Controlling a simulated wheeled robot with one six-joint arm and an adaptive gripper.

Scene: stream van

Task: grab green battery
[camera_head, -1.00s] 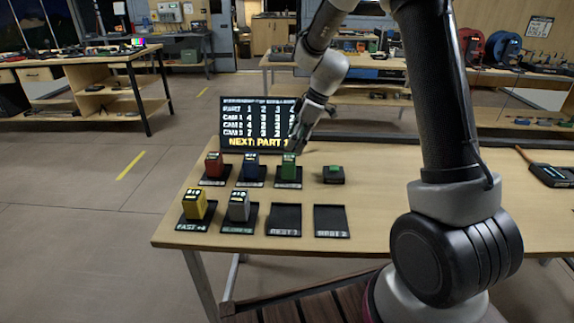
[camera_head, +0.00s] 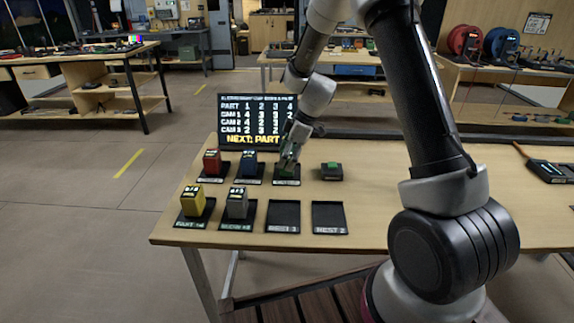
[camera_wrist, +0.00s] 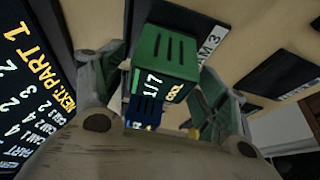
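The green battery (camera_head: 287,171) stands on a dark pad in the back row, third from left, mostly covered by my gripper (camera_head: 289,156) in the head view. In the wrist view the green battery (camera_wrist: 167,52) is near the middle, with slots on top and a "1/7" readout on its side. My gripper (camera_wrist: 160,75) is open, with one finger on each side of the battery. Gaps show between the battery and the fingers, so it does not look gripped. The pad (camera_wrist: 188,18) shows behind it.
A red battery (camera_head: 212,161) and a blue battery (camera_head: 249,164) stand to the left. Yellow (camera_head: 193,201) and grey (camera_head: 237,204) ones stand in front. Two front pads (camera_head: 284,215) are empty. A black box with a green top (camera_head: 332,170) sits right. A screen (camera_head: 252,121) stands close behind.

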